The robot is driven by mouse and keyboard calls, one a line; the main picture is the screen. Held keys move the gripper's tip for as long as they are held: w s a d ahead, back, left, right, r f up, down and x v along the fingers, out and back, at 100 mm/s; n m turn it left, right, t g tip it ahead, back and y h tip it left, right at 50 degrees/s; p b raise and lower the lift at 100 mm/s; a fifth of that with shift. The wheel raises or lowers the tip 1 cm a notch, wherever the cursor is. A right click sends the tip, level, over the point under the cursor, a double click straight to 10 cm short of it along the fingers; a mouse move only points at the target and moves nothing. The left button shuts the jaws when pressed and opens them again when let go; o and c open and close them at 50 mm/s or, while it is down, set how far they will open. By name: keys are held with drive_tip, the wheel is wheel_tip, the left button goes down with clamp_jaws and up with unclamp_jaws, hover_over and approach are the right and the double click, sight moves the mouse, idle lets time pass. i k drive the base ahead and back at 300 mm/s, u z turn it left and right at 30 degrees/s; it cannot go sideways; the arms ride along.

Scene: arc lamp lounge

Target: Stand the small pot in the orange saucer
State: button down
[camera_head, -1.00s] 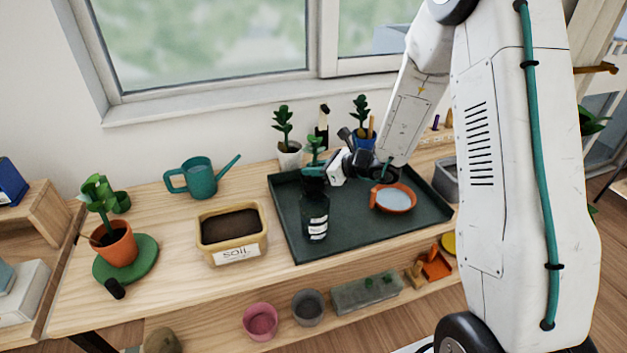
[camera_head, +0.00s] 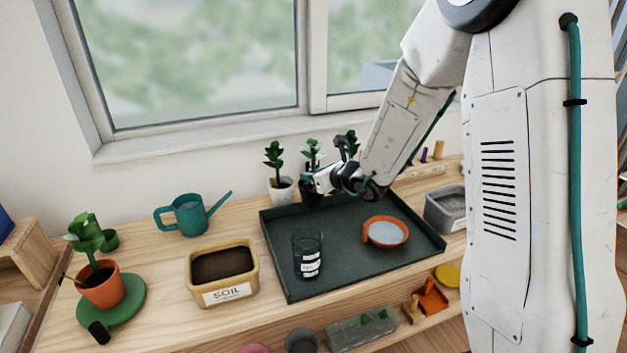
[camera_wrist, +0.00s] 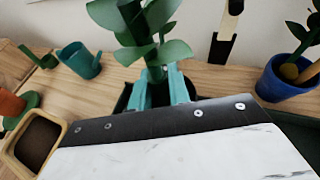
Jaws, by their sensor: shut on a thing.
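A small dark pot (camera_head: 311,194) with a green-leaved plant is held by my gripper (camera_head: 318,182) at the tray's back edge in the head view. In the wrist view, the teal fingers of my gripper (camera_wrist: 160,88) are shut on it below the leaves (camera_wrist: 140,35); its dark rim (camera_wrist: 122,98) shows only in part. Whether its base touches anything is hidden. The orange saucer (camera_head: 368,239) lies on the dark green tray, right of and nearer than the pot. Its inside is pale blue-grey. The saucer is not in the wrist view.
A white pot (camera_head: 281,190) stands behind the tray; a blue pot (camera_wrist: 283,85) shows in the wrist view. A soil box (camera_head: 222,290), watering can (camera_head: 188,215) and grey bin (camera_head: 447,212) flank the tray.

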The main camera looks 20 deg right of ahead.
sight(385, 234)
drive_tip(key=k, duration=1)
drive_tip(key=u, duration=1.6)
drive_tip(key=k, duration=0.95)
drive_tip(key=z, duration=1.5)
drive_tip(key=i, duration=1.3)
drive_tip(key=z, duration=0.1)
